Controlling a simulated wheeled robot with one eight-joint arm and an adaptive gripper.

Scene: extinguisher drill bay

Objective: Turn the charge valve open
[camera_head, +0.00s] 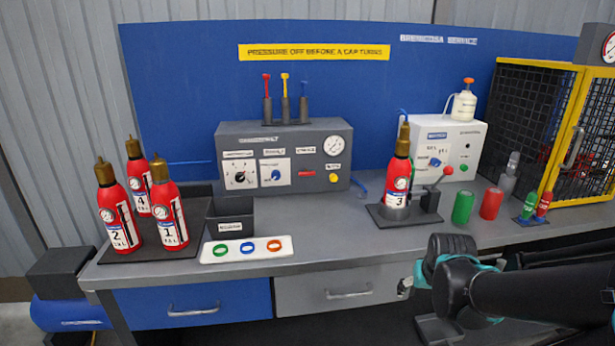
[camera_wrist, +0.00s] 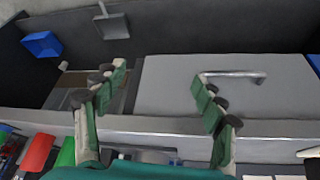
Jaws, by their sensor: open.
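The charging unit is a dark grey box (camera_head: 285,160) at the back of the bench. Its front carries a black rotary knob (camera_head: 240,177), a blue knob (camera_head: 276,175), a flat red handle (camera_head: 307,173), a yellow knob (camera_head: 334,178) and a round gauge (camera_head: 333,146). The small labels are too blurred to tell which is the charge valve. My gripper is low in front of the bench at the right, well away from the unit. In the wrist view my gripper (camera_wrist: 158,80) is open and empty, facing the grey drawer front (camera_wrist: 240,90).
Several extinguishers (camera_head: 168,215) stand at the left. A ring tray (camera_head: 246,249) lies at the front edge. Green (camera_head: 463,207) and red cylinders and a yellow-framed cage (camera_head: 568,135) are right. Bench middle is clear.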

